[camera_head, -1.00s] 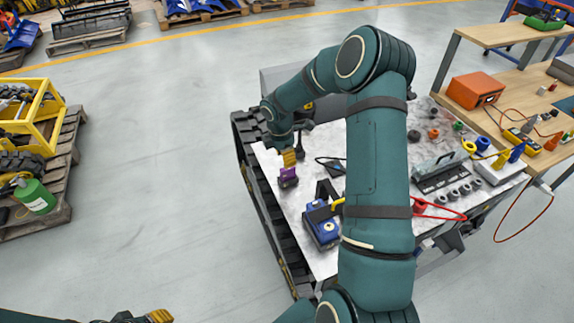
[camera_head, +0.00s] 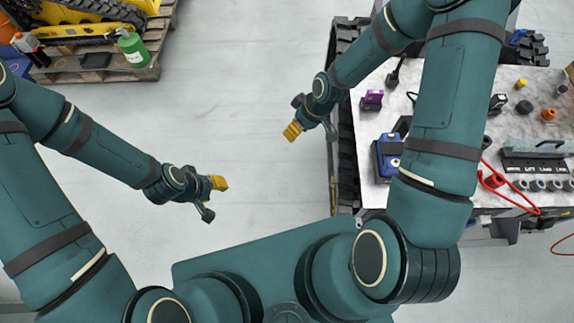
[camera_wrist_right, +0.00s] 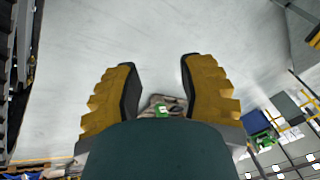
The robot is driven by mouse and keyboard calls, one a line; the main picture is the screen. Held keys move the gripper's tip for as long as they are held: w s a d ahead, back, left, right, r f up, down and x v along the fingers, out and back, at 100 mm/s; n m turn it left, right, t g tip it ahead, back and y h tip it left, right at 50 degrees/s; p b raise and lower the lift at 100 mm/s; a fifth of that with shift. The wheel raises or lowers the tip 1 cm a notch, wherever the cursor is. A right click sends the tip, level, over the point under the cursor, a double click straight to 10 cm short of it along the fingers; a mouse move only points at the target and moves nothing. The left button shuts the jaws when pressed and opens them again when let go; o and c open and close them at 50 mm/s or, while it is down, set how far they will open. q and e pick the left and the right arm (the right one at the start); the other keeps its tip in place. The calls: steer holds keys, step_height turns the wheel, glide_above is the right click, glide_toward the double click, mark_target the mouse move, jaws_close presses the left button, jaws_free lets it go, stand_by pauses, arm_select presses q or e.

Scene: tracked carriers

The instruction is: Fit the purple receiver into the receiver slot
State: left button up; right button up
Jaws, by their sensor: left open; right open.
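The purple receiver (camera_head: 373,99) sits on the marbled tabletop (camera_head: 433,82) of the tracked carrier, near its left edge in the head view. My right gripper (camera_head: 310,131) is open and empty, left of the receiver and apart from it, beside the carrier's track. In the right wrist view its two yellow fingers stand wide apart (camera_wrist_right: 160,72) with only floor and distant items beyond. My left gripper (camera_head: 213,199) is open and empty above bare floor, further left. I cannot make out which opening is the receiver slot; my right arm hides part of the tabletop.
A blue box (camera_head: 386,160) stands below the receiver on the tabletop. The black track (camera_head: 345,150) borders the carrier. Floor between my grippers is clear.

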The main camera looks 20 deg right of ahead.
steer(key=s+a+f+m, duration=0.3)
steer(key=s+a+m, duration=0.3)
steer(key=s, duration=0.3)
steer(key=shift+s+a+m+t, duration=0.2)
steer(key=shift+s+m+t, duration=0.2)
steer(key=shift+m, duration=0.5)
steer(key=shift+s+a+f+b, duration=0.1)
steer(key=shift+s+f+b, duration=0.05)
steer(key=shift+f+b, duration=0.45)
steer(key=shift+s+f+b, duration=0.15)
steer(key=shift+f+b, duration=0.35)
steer(key=shift+f, duration=0.05)
steer(key=shift+s, duration=0.15)
